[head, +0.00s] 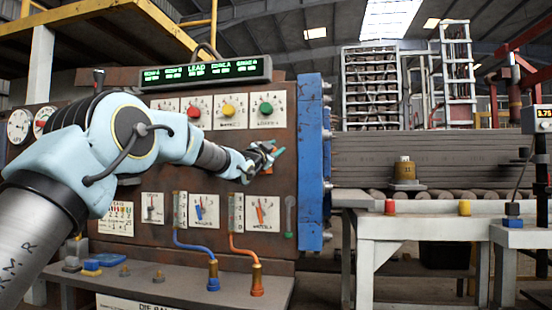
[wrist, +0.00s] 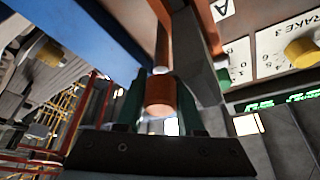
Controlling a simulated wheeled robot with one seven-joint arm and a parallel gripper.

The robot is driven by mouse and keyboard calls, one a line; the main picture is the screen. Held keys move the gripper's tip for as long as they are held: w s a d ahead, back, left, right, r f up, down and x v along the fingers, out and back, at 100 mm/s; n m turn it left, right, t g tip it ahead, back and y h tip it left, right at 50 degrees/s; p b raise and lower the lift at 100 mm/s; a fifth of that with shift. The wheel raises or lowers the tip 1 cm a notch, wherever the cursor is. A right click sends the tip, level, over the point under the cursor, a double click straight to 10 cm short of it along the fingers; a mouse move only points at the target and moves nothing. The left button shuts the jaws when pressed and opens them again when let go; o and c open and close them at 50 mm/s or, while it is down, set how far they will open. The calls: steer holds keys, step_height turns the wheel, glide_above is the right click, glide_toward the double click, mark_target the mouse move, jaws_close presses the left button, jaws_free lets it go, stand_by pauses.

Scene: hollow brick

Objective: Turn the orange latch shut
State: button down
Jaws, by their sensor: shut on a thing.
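The orange latch shows in the wrist view as an orange-brown round-ended piece (wrist: 160,93) between the two green fingers of my gripper (wrist: 161,105). The fingers are shut on it, one on each side. In the head view my gripper (head: 268,155) is at the right part of the rusty brown panel, close to its face. There only small orange bits (head: 267,171) show by the fingers; the rest of the latch is hidden behind them. I cannot tell the latch's angle.
A blue upright (head: 311,165) stands just right of my gripper. Red, yellow and green knobs (head: 265,109) sit above it under a lit display (head: 205,71). Lower down are cards with small levers (head: 262,212) and blue and orange hoses (head: 256,278).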

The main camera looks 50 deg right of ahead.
steer(key=shift+f+n+t+b, duration=0.1)
steer(key=shift+n+t+b, duration=0.3)
steer(key=shift+n, duration=0.3)
steer(key=c, duration=0.8)
jaws_free()
steer(key=shift+a, duration=0.1)
steer(key=b+v, duration=0.3)
steer(key=v, duration=0.7)
steer(key=shift+s+a, duration=0.1)
steer(key=shift+a, duration=0.2)
